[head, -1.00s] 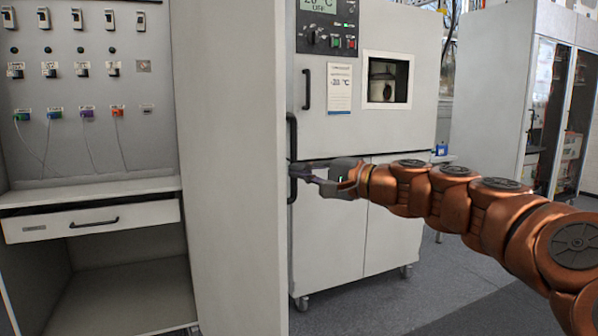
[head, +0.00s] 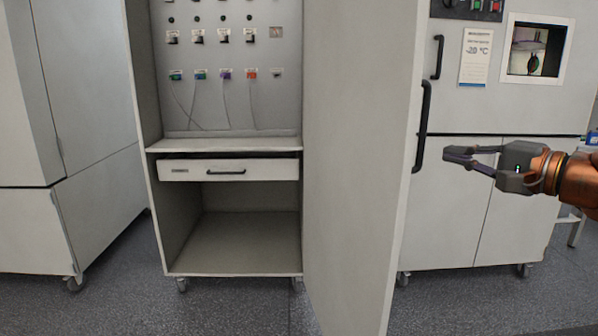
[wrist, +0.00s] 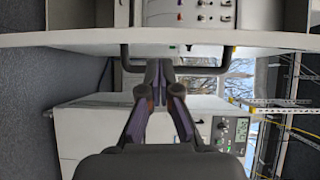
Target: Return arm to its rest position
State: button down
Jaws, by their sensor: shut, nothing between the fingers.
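My gripper (head: 446,155) is at the right of the head view, pointing left, with its fingers together and nothing between them. Its dark fingertips are a little to the right of the black handle (head: 422,128) on the open cabinet door (head: 360,140), with a gap in the picture. My copper arm runs out of the right edge. In the wrist view the fingers (wrist: 159,70) converge at the middle, and the door's handle (wrist: 205,65) lies across behind the tips. Whether they touch it is hard to tell there.
The open cabinet has a panel of connectors (head: 225,60), a drawer (head: 229,169) and an empty lower bay (head: 245,235). A white chamber (head: 465,190) with a small window stands behind my gripper. Another pale cabinet (head: 95,190) stands at left. Grey floor (head: 130,305) is clear in front.

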jog(key=s+a+f+n+g+p, duration=0.2)
jog(key=s+a+g+p, duration=0.15)
jog(key=a, duration=0.35)
jog(key=s+a+f+n+g+h+p, duration=0.1)
jog(key=s+a+f+n+g+p, duration=0.1)
jog(key=a+n+g+p, duration=0.3)
jog(key=s+a+f+g+p, duration=0.1)
jog(key=s+a+f+p, duration=0.15)
jog(key=a, duration=0.55)
jog(key=s+f+n+g+h+p, duration=0.3)
jog(key=s+f+g+h+p, duration=0.1)
jog(key=s+p, duration=0.5)
jog(key=s+d+n+g+h+p, duration=0.1)
jog(key=s+d+g+h+p, duration=0.2)
jog(key=s, duration=0.8)
jog(key=d+h+p, duration=0.1)
jog(key=d+p, duration=0.1)
jog(key=d, duration=0.1)
jog(key=shift+s, duration=0.35)
